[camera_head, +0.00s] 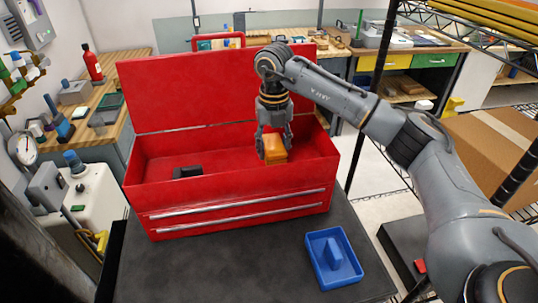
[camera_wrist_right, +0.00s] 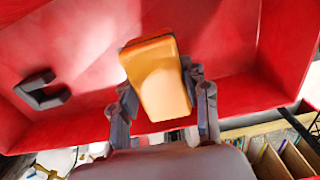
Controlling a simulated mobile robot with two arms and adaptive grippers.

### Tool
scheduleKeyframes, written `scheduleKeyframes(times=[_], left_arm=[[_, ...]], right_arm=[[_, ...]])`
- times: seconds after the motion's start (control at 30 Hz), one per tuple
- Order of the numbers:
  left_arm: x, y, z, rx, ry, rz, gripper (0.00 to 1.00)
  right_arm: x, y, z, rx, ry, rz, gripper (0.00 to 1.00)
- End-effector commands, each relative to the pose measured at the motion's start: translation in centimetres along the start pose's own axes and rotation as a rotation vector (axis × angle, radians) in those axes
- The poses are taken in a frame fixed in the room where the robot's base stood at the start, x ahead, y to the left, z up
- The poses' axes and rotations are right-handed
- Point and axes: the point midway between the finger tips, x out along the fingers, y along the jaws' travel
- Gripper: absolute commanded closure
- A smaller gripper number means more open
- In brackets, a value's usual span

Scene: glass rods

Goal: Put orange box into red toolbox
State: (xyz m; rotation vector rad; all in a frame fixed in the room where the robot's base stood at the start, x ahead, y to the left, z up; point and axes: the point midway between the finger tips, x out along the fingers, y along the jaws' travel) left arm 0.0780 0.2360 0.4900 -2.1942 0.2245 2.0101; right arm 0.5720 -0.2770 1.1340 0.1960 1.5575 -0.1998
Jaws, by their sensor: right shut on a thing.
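The red toolbox (camera_head: 240,207) stands open on a dark table, its lid (camera_head: 190,95) raised at the back. The orange box (camera_head: 274,148) is held between the fingers of my right gripper (camera_head: 272,140), over the right part of the toolbox's open top. In the right wrist view the orange box (camera_wrist_right: 157,80) sits between both fingers (camera_wrist_right: 160,105), with the toolbox's red interior behind it. I cannot tell whether the box touches the toolbox floor. My left gripper is not in view.
A black object (camera_head: 188,172) lies inside the toolbox at the left; it also shows in the right wrist view (camera_wrist_right: 42,91). A blue tray (camera_head: 333,259) with a blue piece in it is on the dark table (camera_head: 220,270) at front right. Shelving with a cardboard box (camera_head: 490,150) stands at right.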

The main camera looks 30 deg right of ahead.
Motion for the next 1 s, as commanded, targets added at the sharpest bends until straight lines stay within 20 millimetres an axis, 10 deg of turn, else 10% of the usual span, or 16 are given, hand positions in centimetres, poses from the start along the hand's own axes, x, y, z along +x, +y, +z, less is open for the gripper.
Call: scheduleKeyframes(times=[0.7,0.73,0.8,1.0], left_arm=[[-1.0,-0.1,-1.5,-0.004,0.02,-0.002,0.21],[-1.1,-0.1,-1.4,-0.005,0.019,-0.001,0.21],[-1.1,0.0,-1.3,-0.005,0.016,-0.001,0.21],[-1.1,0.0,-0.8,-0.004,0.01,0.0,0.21]], right_arm=[[4.5,0.0,0.0,0.0,-0.001,0.0,0.94],[4.4,0.0,0.0,0.0,-0.001,0.0,0.5],[4.4,0.0,0.0,0.001,-0.001,0.0,0.35],[4.3,0.0,0.0,0.001,-0.001,0.0,0.31]])
